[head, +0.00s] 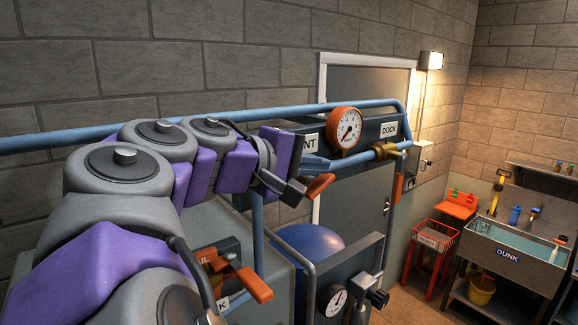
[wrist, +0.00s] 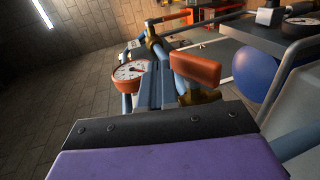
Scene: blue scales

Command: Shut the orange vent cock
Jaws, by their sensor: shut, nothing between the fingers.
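An orange lever handle (head: 319,186), which looks like the vent cock, shows just below my gripper in the head view. The sign above it is partly covered and reads "NT". In the wrist view the orange handle (wrist: 195,68) stands close to the right of my fingers, over a brass body (wrist: 200,97). My gripper (head: 322,166) is shut and empty, its blue-grey fingers beside the handle; they also show in the wrist view (wrist: 155,76). I cannot tell whether they touch it or how the handle lies to its pipe.
A red-rimmed gauge (head: 345,127) and a brass fitting (head: 385,151) sit near the "DOCK" sign (head: 388,130). Another orange handle (head: 254,284) is lower left. A blue ball (head: 308,246), a second gauge (head: 335,301) and a blue pipe (head: 258,235) are close below my arm.

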